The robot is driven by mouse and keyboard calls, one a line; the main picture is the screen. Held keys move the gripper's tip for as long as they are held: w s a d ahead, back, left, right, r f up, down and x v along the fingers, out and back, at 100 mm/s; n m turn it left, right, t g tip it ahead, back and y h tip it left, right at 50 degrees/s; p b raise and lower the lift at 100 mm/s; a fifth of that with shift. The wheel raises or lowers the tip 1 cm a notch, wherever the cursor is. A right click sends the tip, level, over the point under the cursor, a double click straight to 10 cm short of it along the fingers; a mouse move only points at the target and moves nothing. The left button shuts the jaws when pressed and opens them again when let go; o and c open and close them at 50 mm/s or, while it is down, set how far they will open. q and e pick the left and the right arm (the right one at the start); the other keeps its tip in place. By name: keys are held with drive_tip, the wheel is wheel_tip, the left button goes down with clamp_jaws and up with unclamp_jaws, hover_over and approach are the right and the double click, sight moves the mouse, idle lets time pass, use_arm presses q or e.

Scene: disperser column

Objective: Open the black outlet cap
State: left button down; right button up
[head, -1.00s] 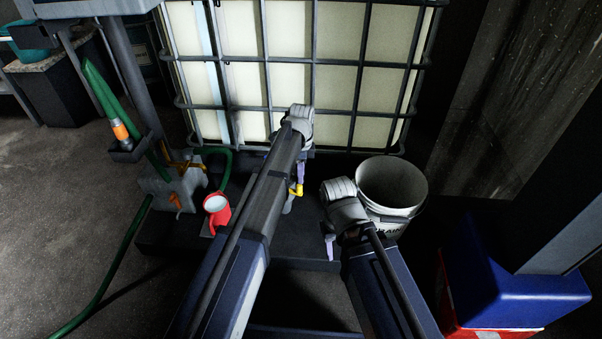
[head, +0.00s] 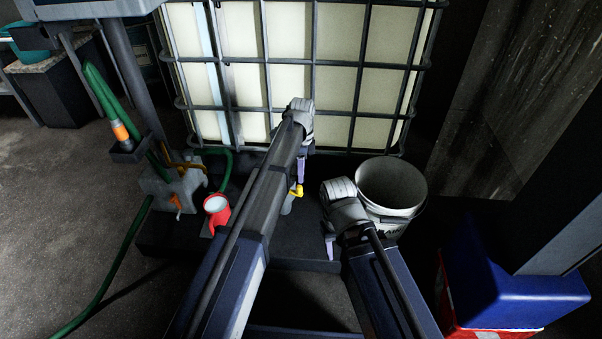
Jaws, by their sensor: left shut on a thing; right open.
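My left gripper (head: 301,172) reaches down at the foot of the white caged tank, its lilac finger just above a small yellow piece (head: 296,191). A pale grey part (head: 287,205) shows just below that piece. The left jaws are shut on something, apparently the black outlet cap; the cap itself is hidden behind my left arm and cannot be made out. My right gripper (head: 331,247) is open and empty, left of the white bucket and apart from the outlet.
The caged tank (head: 340,80) fills the back. A white bucket (head: 392,185) stands to the right. A red jug (head: 216,210) and a grey unit with green hose (head: 172,195) stand to the left. A blue box (head: 515,285) is at lower right. The left floor is mostly clear.

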use_arm(q)
drive_tip(key=shift+w+r+g, duration=0.25)
drive_tip(key=shift+g, duration=0.45)
drive_tip(key=shift+w+r+g, duration=0.2)
drive_tip(key=shift+r+g, duration=0.05)
drive_tip(key=shift+g, duration=0.45)
drive_tip(key=c, duration=0.6)
unclamp_jaws()
drive_tip(key=shift+c, duration=0.2)
drive_tip(key=shift+r, duration=0.1)
drive_tip(key=p+v, duration=0.6)
drive_tip(key=v, duration=0.1)
drive_tip(key=shift+w+r+p, duration=0.2)
drive_tip(key=shift+r+p, duration=0.1)
drive_tip(key=shift+p, duration=0.1)
